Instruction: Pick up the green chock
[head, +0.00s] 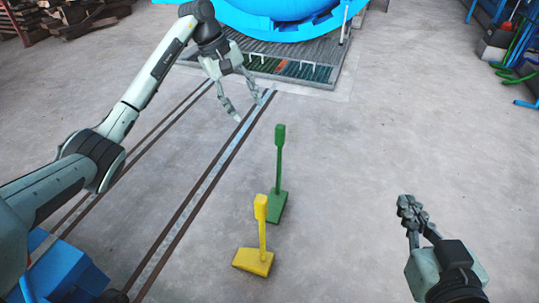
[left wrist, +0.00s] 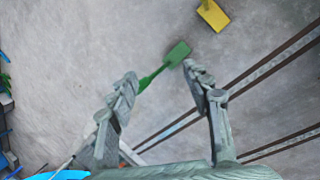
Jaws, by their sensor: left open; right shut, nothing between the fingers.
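The green chock (head: 277,206) stands on the concrete floor, its green handle rising upright to a small block on top. In the left wrist view the green chock (left wrist: 177,54) lies beyond the gap between the fingers, its handle partly behind the left finger. My left gripper (head: 248,110) is open and empty, up and to the left of the chock in the head view, apart from it. My right gripper (head: 410,215) is shut and empty, to the right of the chock.
A yellow chock (head: 253,261) stands close in front of the green one; it also shows in the left wrist view (left wrist: 213,14). Rails (head: 196,196) run along the floor to the left. A blue autoclave (head: 285,15) stands at the back above a grating.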

